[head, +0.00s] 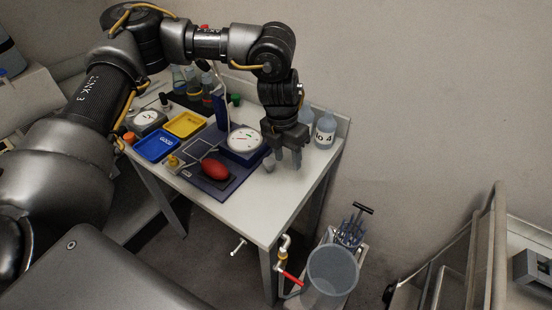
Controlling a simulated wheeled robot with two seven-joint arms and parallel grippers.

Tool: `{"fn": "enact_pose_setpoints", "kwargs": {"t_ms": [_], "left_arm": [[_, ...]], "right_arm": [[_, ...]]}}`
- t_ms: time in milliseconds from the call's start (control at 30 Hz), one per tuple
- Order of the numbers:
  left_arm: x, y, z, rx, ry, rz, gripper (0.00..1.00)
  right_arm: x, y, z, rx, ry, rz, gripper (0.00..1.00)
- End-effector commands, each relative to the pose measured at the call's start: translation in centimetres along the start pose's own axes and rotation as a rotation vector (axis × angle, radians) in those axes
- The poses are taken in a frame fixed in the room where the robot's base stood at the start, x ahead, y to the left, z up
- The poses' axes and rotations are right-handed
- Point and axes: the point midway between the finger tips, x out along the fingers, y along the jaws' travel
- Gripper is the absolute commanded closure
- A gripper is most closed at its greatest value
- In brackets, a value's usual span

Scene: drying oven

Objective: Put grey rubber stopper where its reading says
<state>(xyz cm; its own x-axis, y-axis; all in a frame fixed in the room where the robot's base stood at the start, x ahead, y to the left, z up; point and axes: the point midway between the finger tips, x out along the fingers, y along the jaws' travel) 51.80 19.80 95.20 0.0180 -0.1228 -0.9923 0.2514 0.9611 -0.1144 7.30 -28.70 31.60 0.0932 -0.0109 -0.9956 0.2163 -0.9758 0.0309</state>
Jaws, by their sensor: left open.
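A small grey piece that looks like the grey rubber stopper (269,166) stands on the white bench top, just right of the dark blue mat. My left gripper (288,164) points down at the bench with its fingers open, close to the right of the stopper. I cannot tell whether they touch. A round white dial (243,139) with a needle and coloured marks sits on a dark blue base; its reading is too small to make out. A blue tray (140,150) marked GOOD and a yellow tray (184,131) lie to the left. My right gripper is not in view.
A red oval bulb (214,169) lies on the mat (208,187). A second dial device (148,118) stands at the left, bottles (325,131) at the back right. The bench front right (268,210) is clear. A grey bucket (332,270) stands below.

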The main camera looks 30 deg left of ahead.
Motion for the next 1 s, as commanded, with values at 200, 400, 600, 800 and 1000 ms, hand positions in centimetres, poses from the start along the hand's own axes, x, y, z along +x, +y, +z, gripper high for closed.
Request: {"fn": "enact_pose_setpoints", "kwargs": {"t_ms": [200, 400, 600, 800, 1000], "left_arm": [[-4.3, 4.4, -0.4, -0.044, 0.042, 0.107, 0.57], [-4.6, 4.6, -0.3, -0.044, 0.051, 0.117, 0.57], [-1.8, 4.8, -0.5, -0.043, 0.054, 0.116, 0.57], [0.5, 5.2, -0.6, -0.045, 0.049, 0.116, 0.57], [1.0, 5.3, -0.6, -0.046, 0.048, 0.115, 0.57]], "right_arm": [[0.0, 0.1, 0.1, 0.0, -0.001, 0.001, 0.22], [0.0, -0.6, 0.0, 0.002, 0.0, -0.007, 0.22], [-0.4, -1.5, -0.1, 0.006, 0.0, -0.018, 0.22], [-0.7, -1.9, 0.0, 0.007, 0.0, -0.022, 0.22], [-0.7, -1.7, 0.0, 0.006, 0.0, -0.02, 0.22]]}}
